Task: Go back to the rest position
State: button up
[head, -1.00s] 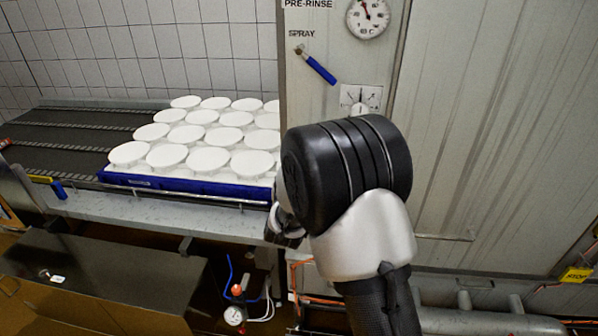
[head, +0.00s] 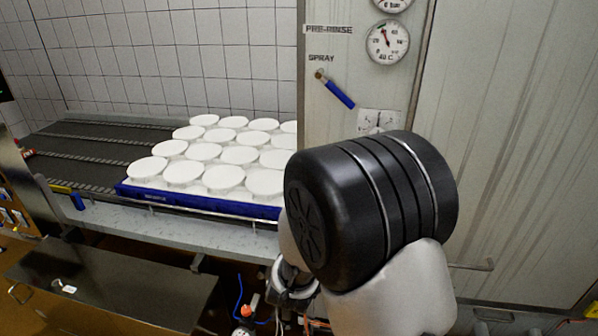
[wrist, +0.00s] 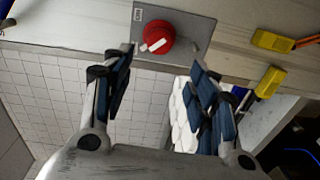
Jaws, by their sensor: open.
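My gripper (wrist: 160,66) is open in the wrist view, with its two blue-padded fingers apart and nothing between them. A red rotary knob with a white pointer (wrist: 158,38) on a grey plate shows beyond the fingertips; I cannot tell the distance. In the head view my black and grey arm stands in front of the pre-rinse cabinet (head: 510,130). Only a small part of my gripper (head: 290,290) shows there, at the arm's lower left, and its fingertips are hidden.
A blue-handled spray lever (head: 338,92) is on the cabinet. A dark steel lid (head: 120,285) lies low at left. Yellow handles (wrist: 268,82) show in the wrist view.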

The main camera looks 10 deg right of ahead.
jog(key=s+d+f+m+g+y+b, duration=0.1)
jog(key=s+m+g, duration=0.5)
jog(key=s, duration=1.2)
jog(key=s+d+f+m+g+y+b, duration=0.1)
jog(key=s+d+m+g+y+b, duration=0.2)
jog(key=s, duration=1.5)
jog(key=m+g+y+b, duration=0.1)
jog(key=m+g, duration=0.2)
jog(key=m, duration=0.2)
jog(key=shift+f+b, duration=0.3)
jog(key=shift+f, duration=0.1)
jog(key=shift+s, duration=0.1)
